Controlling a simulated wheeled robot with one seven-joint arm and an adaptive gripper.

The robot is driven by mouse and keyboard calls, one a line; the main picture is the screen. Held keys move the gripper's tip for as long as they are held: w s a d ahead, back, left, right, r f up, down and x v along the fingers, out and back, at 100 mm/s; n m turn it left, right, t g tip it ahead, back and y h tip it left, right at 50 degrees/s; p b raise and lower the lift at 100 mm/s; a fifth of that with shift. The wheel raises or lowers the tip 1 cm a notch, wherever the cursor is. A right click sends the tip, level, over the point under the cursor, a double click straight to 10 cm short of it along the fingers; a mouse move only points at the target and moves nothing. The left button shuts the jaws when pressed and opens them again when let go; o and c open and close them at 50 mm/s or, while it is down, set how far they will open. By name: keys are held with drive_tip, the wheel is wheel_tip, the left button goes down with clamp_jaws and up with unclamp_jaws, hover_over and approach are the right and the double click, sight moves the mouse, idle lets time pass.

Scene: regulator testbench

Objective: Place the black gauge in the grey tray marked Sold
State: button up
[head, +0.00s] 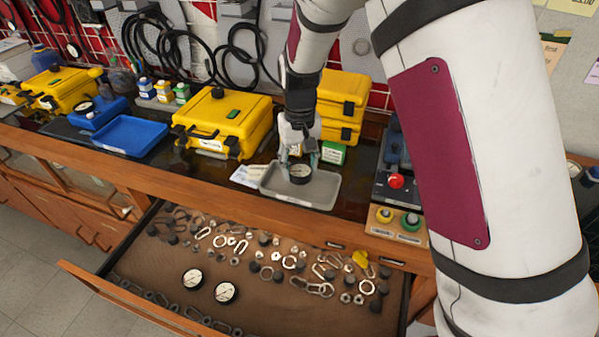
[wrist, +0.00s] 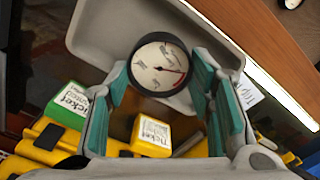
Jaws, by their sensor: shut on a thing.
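The black gauge (head: 299,174) has a white dial and a dark rim. In the wrist view the gauge (wrist: 160,65) is between the teal pads of my gripper (wrist: 163,80), dial facing the camera. My gripper (head: 300,161) is shut on it, over the grey tray (head: 322,191) on the bench. The tray's rim (wrist: 92,22) also shows in the wrist view. I cannot tell whether the gauge touches the tray floor. No Sold marking is readable; a white card (head: 248,175) lies at the tray's left.
An open drawer (head: 255,285) in front holds two more gauges (head: 226,292) and loose metal links. A blue tray (head: 130,136) and yellow case (head: 222,122) stand left. Yellow cases (head: 341,100) stand behind the grey tray; a red-button box (head: 396,183) is right.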

sight(300, 168)
drive_tip(key=shift+f, duration=1.75)
drive_tip(key=shift+f, duration=0.15)
drive_tip(key=o, duration=1.3)
